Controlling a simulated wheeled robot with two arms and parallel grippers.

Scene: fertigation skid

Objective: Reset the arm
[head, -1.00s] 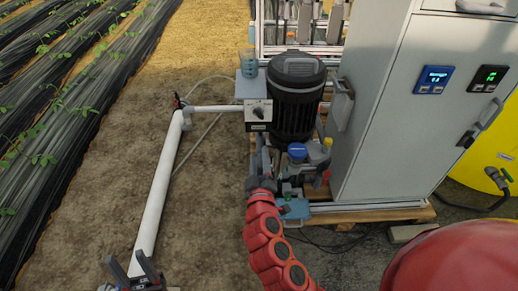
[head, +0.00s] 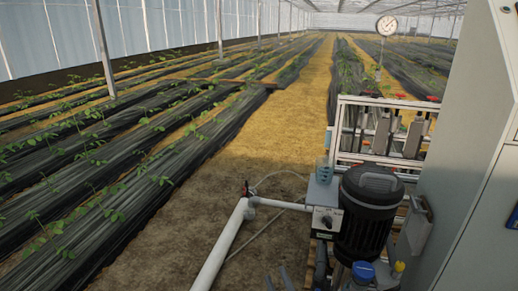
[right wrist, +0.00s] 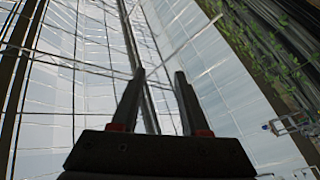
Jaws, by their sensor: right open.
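My right gripper (head: 278,279) shows only by its grey fingertips at the bottom edge of the head view, left of the pump. The fingertips stand apart with nothing between them. In the right wrist view the right gripper (right wrist: 160,74) is open and empty, its two dark fingers pointing toward the pale greenhouse covering and its frame bars. The rest of the right arm is below the head view. My left gripper is not in the head view.
The black pump motor (head: 366,215), a grey switch box (head: 324,205) and a blue cap (head: 363,272) are close right of the gripper. A white pipe (head: 222,245) runs at its left. A grey cabinet (head: 460,200) stands at right. Bare soil (head: 190,190) lies beyond.

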